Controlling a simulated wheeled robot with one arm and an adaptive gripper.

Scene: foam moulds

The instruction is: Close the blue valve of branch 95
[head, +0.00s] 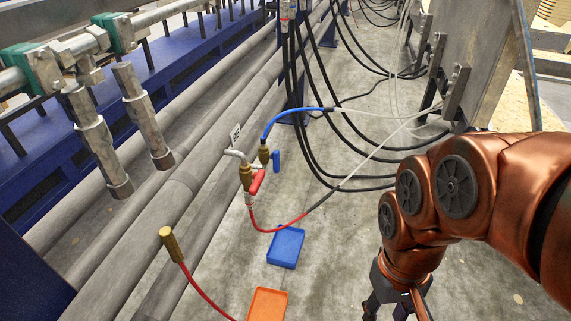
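The blue valve handle (276,161) shows in the head view near the middle. It sits just right of a brass fitting (263,153) with a blue hose (292,113) on it, and stands roughly upright in the picture, about in line with that fitting. A red valve handle (257,183) lies tilted on the lower brass fitting (246,176), which has a red hose. A small tag (236,136) stands behind them; its number is too small to read. My gripper (385,312) is at the bottom edge, well below and right of the valves. Its dark fingers look apart and empty; their tips are partly cut off.
A blue tray (286,247) and an orange tray (267,304) lie on the floor below the valves. A loose red hose with a brass end (171,245) rises at lower left. Black hoses (305,140) hang right of the valves. Grey pipes (180,195) run along the left.

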